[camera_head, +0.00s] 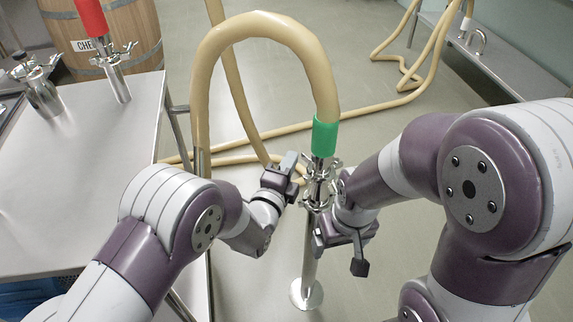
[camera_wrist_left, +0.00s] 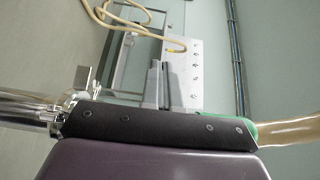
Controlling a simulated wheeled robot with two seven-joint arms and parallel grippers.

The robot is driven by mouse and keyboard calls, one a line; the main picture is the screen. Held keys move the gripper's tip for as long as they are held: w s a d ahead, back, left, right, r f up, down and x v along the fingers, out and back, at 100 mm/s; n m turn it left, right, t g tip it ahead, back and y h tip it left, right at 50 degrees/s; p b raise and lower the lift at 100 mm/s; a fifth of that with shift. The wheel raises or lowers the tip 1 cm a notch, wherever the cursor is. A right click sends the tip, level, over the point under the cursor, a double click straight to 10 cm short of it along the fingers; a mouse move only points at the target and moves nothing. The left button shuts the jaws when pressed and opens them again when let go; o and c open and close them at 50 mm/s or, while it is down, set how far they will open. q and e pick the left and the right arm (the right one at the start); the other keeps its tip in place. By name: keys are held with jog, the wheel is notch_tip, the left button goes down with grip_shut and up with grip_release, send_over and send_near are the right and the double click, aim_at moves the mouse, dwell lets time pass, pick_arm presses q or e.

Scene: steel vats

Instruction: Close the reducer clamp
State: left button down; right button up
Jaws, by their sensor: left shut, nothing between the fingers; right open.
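A steel pipe assembly with wing-nut clamps stands at the centre of the head view, under a green cuff (camera_head: 324,138). An upper clamp (camera_head: 321,165) sits just below the cuff, and a lower clamp (camera_head: 316,200) sits under it. I cannot tell whether either clamp is closed. My left gripper (camera_head: 290,162) is shut and empty, just left of the upper clamp. In the left wrist view its fingers (camera_wrist_left: 161,84) are together, and clamp metal (camera_wrist_left: 50,115) shows at the left. My right gripper (camera_head: 340,250) is open, below and right of the lower clamp; its arm partly hides the fitting.
A beige hose (camera_head: 260,25) arches from the green cuff to the left. A steel table (camera_head: 90,170) at left carries a red-cuffed pipe (camera_head: 117,80) and another clamped fitting (camera_head: 40,88). A wooden barrel (camera_head: 135,35) stands behind. More hose lies on the floor.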

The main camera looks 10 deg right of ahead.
pick_arm(q)
jog(key=shift+w+d, duration=0.1)
jog(key=shift+d, duration=0.15)
dwell(0.3)
jog(key=p+v, duration=0.2)
jog(key=v, duration=1.1)
jog(key=shift+p, duration=0.3)
